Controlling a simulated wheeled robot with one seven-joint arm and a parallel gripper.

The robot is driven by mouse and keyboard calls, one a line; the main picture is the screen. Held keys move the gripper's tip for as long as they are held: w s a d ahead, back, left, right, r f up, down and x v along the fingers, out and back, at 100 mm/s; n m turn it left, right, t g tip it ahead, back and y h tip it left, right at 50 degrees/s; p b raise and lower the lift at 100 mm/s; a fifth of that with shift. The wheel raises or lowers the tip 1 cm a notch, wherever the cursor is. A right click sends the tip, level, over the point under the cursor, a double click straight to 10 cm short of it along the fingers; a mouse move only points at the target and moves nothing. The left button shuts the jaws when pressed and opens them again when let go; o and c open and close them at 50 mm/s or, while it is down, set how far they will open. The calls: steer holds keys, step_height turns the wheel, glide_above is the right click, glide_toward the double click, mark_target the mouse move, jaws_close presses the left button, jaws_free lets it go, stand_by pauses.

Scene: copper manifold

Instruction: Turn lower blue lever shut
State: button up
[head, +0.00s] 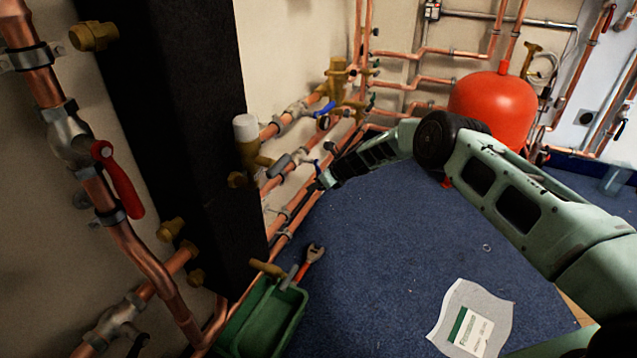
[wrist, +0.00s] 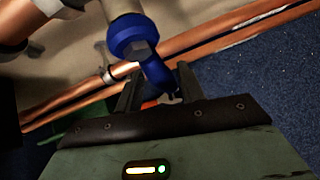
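The lower blue lever (wrist: 150,68) shows close up in the wrist view, with a round blue hub and bolt on a pale valve body and its handle pointing down toward my gripper. My gripper (wrist: 157,92) has its two dark fingers apart, one on each side of the handle's lower end. I cannot tell whether either finger touches it. In the head view my gripper (head: 326,178) is at the lower pipes by the left wall, and it and the dim pipework mostly hide this lever. An upper blue lever (head: 325,108) sits higher and farther along the wall.
Copper pipes (wrist: 240,38) run just behind the lever. A green tray (head: 240,325) with tools stands on the blue floor below, by a black column (head: 190,120). A red tank (head: 493,108) stands at the back. A paper sheet (head: 470,320) lies on otherwise open floor.

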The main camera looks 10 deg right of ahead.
steer(key=shift+w+d+r, duration=0.1)
steer(key=shift+s+d+r+p, duration=0.2)
steer(key=shift+d+r+p, duration=0.15)
steer(key=shift+r, duration=0.1)
steer(key=p+v, duration=0.6)
steer(key=v, duration=1)
steer(key=shift+s, duration=0.2)
steer(key=shift+a, duration=0.1)
